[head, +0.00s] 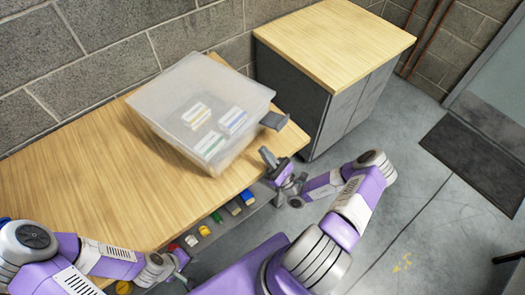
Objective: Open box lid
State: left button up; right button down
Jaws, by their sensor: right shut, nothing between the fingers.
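A translucent, whitish plastic box (165,112) stands on the wooden worktop, with several small white cartons (210,128) showing inside. I cannot make out clearly whether a clear lid covers its top. A dark grey tab (274,121) sticks out from the box's right side. My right gripper (272,163) is shut and empty, just below and in front of that tab, by the worktop's right edge, and looks apart from the box. My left gripper (183,265) is low at the worktop's front edge, away from the box; its fingers are too small and partly hidden to read.
The wooden worktop (60,185) is clear left of the box. A lower shelf under its front edge holds several small coloured items (233,208). A grey cabinet with a wooden top (335,45) stands behind right. A block wall is behind; open floor lies right.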

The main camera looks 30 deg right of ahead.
aim_at(245, 126)
jog(key=x, duration=0.7)
jog(key=shift+w+a+r, duration=0.1)
jog(key=shift+w+r, duration=0.15)
jog(key=shift+r, duration=0.05)
pick_arm(q)
jog(key=shift+r, duration=0.1)
pick_arm(e)
jog(key=shift+r, duration=0.1)
